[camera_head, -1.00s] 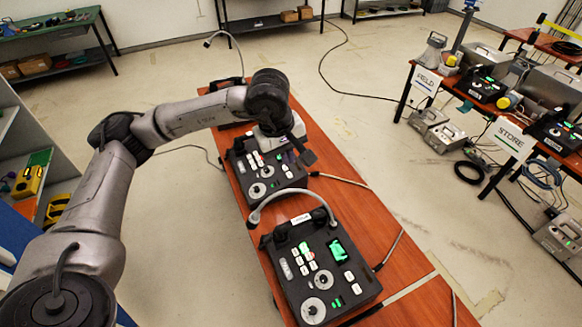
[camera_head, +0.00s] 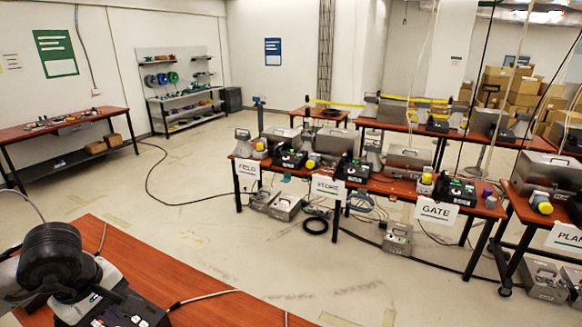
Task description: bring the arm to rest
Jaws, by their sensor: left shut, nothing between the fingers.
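My left arm (camera_head: 50,262) comes in at the lower left corner of the head view. My left gripper (camera_head: 118,296) is at its end, shut and empty, low over a black paging phone unit (camera_head: 140,314). The arm and the frame's bottom edge hide much of that unit. I cannot tell whether the fingers touch it. The unit stands on a red-brown table (camera_head: 205,292). My right gripper is not in view.
Across the open floor (camera_head: 215,225) stand tables with phone units and signs: FIELD (camera_head: 247,168), STORE (camera_head: 327,186) and GATE (camera_head: 436,211). A bench (camera_head: 60,128) stands at the left wall. A black cable (camera_head: 150,180) lies on the floor.

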